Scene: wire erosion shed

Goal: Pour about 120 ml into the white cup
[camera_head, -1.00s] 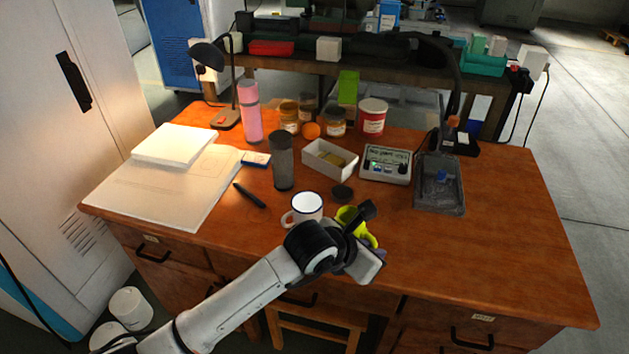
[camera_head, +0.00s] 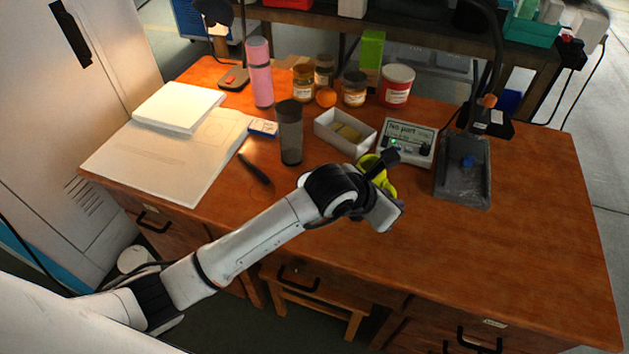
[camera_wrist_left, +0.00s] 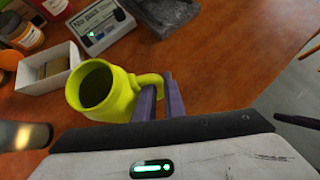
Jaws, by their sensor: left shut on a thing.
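A yellow-green mug (camera_head: 375,170) is held by its handle in my left gripper (camera_head: 387,196), above the desk's front middle. In the left wrist view the mug (camera_wrist_left: 103,92) shows its dark open mouth, and the gripper's purple fingers (camera_wrist_left: 160,97) are shut on the handle. I cannot tell how much liquid is inside. The white cup (camera_head: 303,179) is almost fully hidden behind my left wrist in the head view; only a small white bit shows left of the wrist. The cup is not seen in the left wrist view. My right gripper is not in view.
A dark grey tumbler (camera_head: 290,135) stands behind the wrist. A white open box (camera_head: 338,140), a display device (camera_head: 407,143) and a grey tray (camera_head: 463,172) stand behind and right. A black pen (camera_head: 255,170) lies left. The desk's right front is clear.

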